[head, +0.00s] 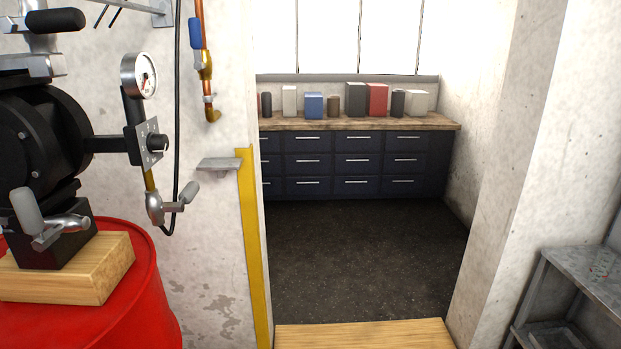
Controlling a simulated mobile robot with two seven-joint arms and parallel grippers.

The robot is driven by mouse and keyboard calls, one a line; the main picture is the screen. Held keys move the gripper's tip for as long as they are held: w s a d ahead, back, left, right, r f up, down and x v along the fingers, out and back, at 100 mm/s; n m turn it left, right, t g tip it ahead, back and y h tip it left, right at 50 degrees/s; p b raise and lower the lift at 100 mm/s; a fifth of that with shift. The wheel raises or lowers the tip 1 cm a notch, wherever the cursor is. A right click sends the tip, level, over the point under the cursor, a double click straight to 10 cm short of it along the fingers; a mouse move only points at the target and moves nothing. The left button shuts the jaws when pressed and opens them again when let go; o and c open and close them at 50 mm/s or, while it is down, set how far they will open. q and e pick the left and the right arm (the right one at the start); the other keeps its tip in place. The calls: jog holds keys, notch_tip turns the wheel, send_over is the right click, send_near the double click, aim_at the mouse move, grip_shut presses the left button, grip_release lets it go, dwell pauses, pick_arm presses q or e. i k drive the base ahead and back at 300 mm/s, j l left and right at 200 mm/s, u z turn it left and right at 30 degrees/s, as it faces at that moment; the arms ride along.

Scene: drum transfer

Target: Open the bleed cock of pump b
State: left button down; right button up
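A black pump (40,140) stands on a wooden block (70,270) on top of a red drum (120,265) at the left edge. No label shows whether it is pump b. A metal cock with a grey lever (28,212) sits low on its front. A second metal fitting with a grey handle (170,203) hangs at the end of its outlet, below a round gauge (139,76) and a plate with a black knob (152,142). I cannot tell which one is the bleed cock. Neither gripper is in view.
A copper pipe with a blue handle (195,33) runs down the wall above a small grey shelf (219,163). A yellow-edged doorway opens onto dark floor (360,250) and a drawer bench (350,165). A metal rack (585,270) stands at the right.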

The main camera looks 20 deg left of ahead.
aim_at(23, 201)
jog(key=k+j, duration=0.15)
jog(key=j, duration=0.2)
jog(key=k+j, duration=0.15)
jog(key=j, duration=0.2)
jog(key=k+j, duration=0.1)
jog(key=j, duration=0.25)
jog(key=k+j, duration=0.15)
jog(key=j, duration=0.15)
jog(key=k+j, duration=0.15)
jog(key=j, duration=0.2)
